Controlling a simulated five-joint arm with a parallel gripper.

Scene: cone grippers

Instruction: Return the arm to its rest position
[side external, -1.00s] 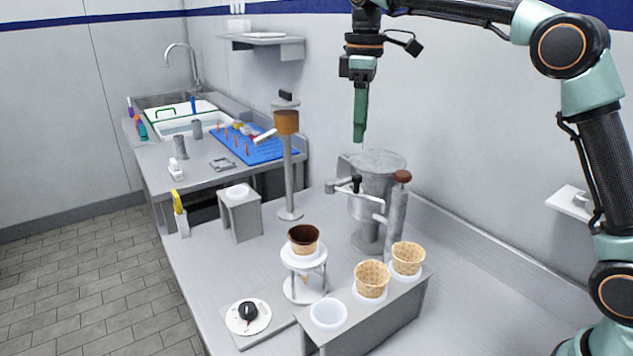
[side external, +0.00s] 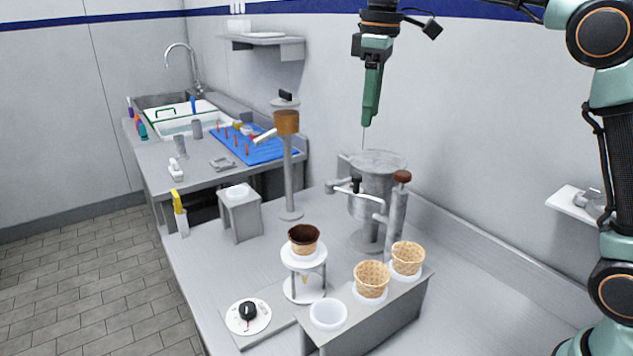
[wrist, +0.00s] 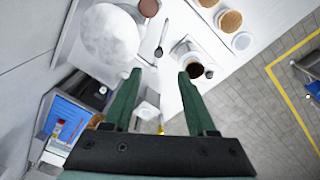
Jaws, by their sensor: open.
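My gripper (side external: 371,98) hangs in the air above the counter, pointing down, over the grey dispenser with the round top (side external: 376,163). In the wrist view its two green fingers (wrist: 160,82) are spread apart with nothing between them. In the side view the fingers overlap, so the gap is hidden there. A dark-rimmed cone (side external: 304,239) stands in a round white stand, well below my gripper. Two plain waffle cones (side external: 371,280) (side external: 408,259) sit in the grey rack.
The grey rack (side external: 372,325) has an empty white ring (side external: 328,314) at its near end. A dial plate (side external: 248,316) lies at the front. A post with a brown cup (side external: 287,122) rises left of the dispenser. A wall shelf (side external: 262,38) is at the back.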

